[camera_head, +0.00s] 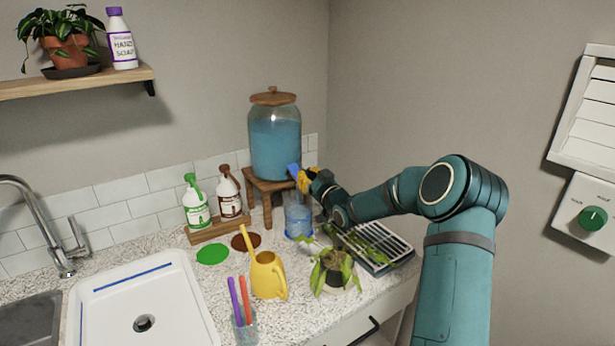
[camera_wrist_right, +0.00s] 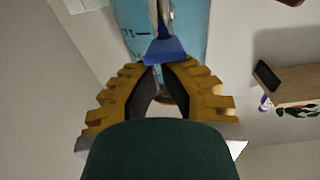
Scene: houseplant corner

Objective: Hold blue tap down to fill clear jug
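The blue tap (camera_head: 293,170) is on the front of a glass dispenser (camera_head: 275,150) holding blue liquid. The tap's flat blue lever (camera_wrist_right: 166,51) shows large in the wrist view. My right gripper (camera_head: 305,178), with yellow fingers, is at the tap. In the wrist view its fingertips (camera_wrist_right: 159,68) come together against or just beside the lever's lower edge; contact is hard to tell. The clear jug (camera_head: 298,215) stands upright below the tap and looks blue inside; its level is unclear, and my gripper and arm are close above it. My left gripper is not in view.
The dispenser stands on a wooden stand (camera_head: 262,187). A drying rack (camera_head: 375,245) lies under my right arm. A yellow watering can (camera_head: 266,276), a potted plant (camera_head: 335,272) and two pump bottles (camera_head: 230,196) crowd the counter. A white sink (camera_head: 140,305) is at left.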

